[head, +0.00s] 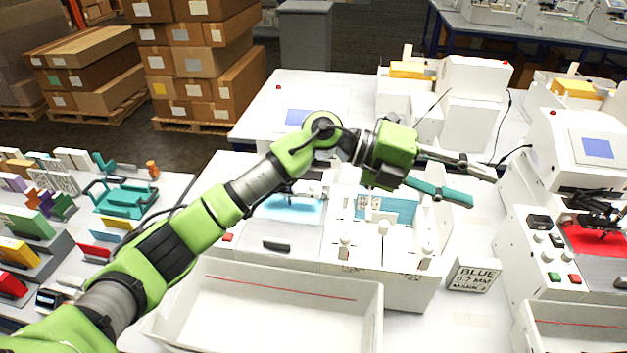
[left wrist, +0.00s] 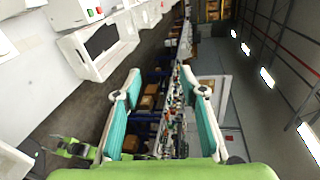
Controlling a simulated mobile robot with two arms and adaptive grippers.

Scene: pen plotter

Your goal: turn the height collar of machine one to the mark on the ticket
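A white plotter with a blue bed (head: 292,209) stands in the middle of the head view, partly behind my left arm. I cannot tell whether it is machine one. Several small white knobs (head: 345,242) stand on its front right part; I cannot tell which piece is the height collar, or its setting. A ticket (head: 473,276) stands to its right, reading "BLUE", a line in MM and "MARK", with the digits unclear. My left gripper (head: 483,187) is open and empty above the machine's right side. It also shows open in the left wrist view (left wrist: 163,84). A green arm part shows there, possibly my right.
A white tray (head: 375,335) with a red line lies in front of the machine. Another plotter with a red bed (head: 600,238) stands at the right. A rack of coloured pieces (head: 30,222) is at the left. Bare table lies around the ticket.

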